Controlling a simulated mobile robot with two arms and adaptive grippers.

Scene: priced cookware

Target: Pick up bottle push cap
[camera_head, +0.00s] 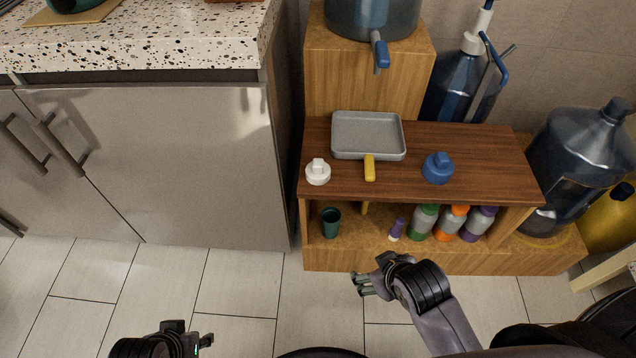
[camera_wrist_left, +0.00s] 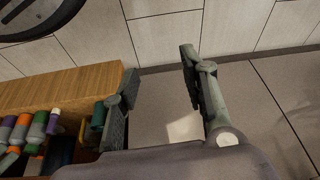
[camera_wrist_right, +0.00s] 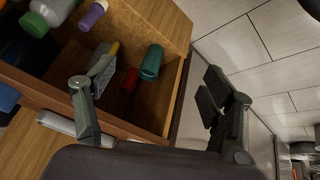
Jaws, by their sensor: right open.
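Two caps stand on the dark wooden top of the low shelf (camera_head: 480,185). A white cap with a raised knob (camera_head: 318,172) is at its left end. A blue cap with a raised tab (camera_head: 438,168) is right of centre; a blue piece also shows at the left edge of the right wrist view (camera_wrist_right: 7,97). My right gripper (camera_head: 368,275) is open and empty, in front of the shelf's lower opening. In the right wrist view its fingers (camera_wrist_right: 155,70) are spread. My left gripper (camera_head: 192,334) is open and empty over the floor at lower left.
A grey pan with a yellow handle (camera_head: 368,133) lies between the caps. The lower shelf holds a green cup (camera_head: 331,222) and several small bottles (camera_head: 450,222). A counter (camera_head: 150,170) stands left, large water jugs (camera_head: 580,160) right. The floor in front is clear.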

